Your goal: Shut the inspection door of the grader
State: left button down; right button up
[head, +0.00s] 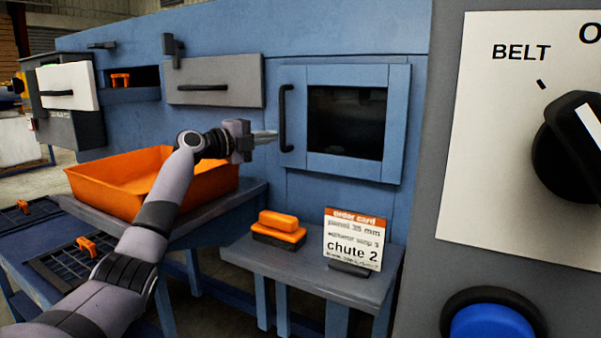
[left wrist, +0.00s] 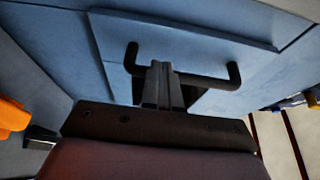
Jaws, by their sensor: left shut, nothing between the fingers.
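The inspection door (head: 345,168) is a blue frame around a dark window, set in the grader's blue front. It looks flush or nearly so with the panel; I cannot tell whether a small gap is left. Its black upright bar handle (head: 284,118) is on the door's left side. My left gripper (head: 275,134) is shut and empty, its fingertips just left of the handle. In the left wrist view the closed fingertips (left wrist: 161,68) overlap the handle (left wrist: 205,79); contact cannot be told. My right gripper is not in view.
An orange crate (head: 115,190) stands on a ledge behind my left arm. Below the door, a small grey table (head: 310,275) holds an orange-and-black block (head: 278,229) and an order card (head: 352,240). A control panel (head: 480,150) with a BELT knob (head: 572,148) fills the right.

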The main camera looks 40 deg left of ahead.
pick_arm(q)
jog(key=shift+w+a, duration=0.15)
jog(key=shift+w, duration=0.05)
jog(key=shift+f, duration=0.1)
dwell(0.4)
notch_tip(320, 180, up, 20)
jog(key=p, duration=0.5)
jog(key=shift+r+p, duration=0.2)
jog(key=shift+p, duration=0.2)
jog(key=shift+a, duration=0.1)
